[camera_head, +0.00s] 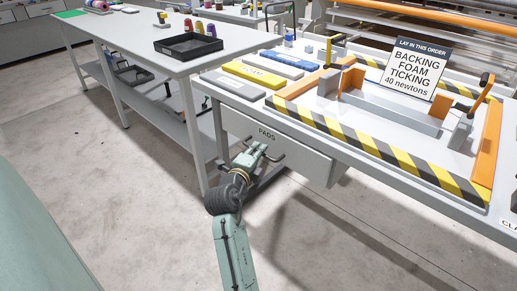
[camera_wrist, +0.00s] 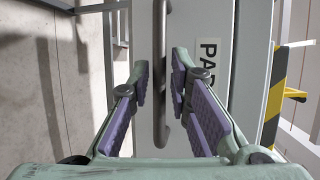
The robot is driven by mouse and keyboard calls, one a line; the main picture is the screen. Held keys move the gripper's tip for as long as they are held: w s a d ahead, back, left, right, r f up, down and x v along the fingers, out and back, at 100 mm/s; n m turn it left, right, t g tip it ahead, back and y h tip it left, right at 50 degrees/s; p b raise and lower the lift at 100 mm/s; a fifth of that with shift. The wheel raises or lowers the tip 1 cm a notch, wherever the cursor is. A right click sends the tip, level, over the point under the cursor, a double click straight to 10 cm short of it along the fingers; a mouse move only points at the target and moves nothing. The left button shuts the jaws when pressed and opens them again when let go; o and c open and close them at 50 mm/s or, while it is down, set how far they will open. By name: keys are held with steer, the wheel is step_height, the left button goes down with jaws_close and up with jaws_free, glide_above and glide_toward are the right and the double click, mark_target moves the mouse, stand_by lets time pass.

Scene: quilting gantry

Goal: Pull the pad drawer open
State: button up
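The pad drawer (camera_head: 302,158) is a light grey front marked PADS under the gantry table. It looks shut, roughly in line with the table edge. Its dark bar handle (camera_head: 278,157) is partly hidden by my gripper (camera_head: 260,152). In the wrist view the handle (camera_wrist: 160,50) runs upright through the picture, with the drawer face (camera_wrist: 208,90) and its label beside it. My gripper (camera_wrist: 160,78) is open, with one purple-padded finger on each side of the handle. Small gaps show between the pads and the bar.
The gantry table carries a yellow-black striped frame (camera_head: 370,143), orange bars and a sign (camera_head: 415,68). Blue, yellow and grey pads (camera_head: 237,86) lie at its left end. A side table with a black tray (camera_head: 188,46) stands left. The floor (camera_head: 120,170) before the drawer is clear.

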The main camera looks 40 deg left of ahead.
steer(key=shift+w+a+f, duration=0.1)
steer(key=shift+w+a, duration=0.05)
steer(key=shift+w, duration=0.3)
steer(key=shift+c, duration=0.2)
jaws_close()
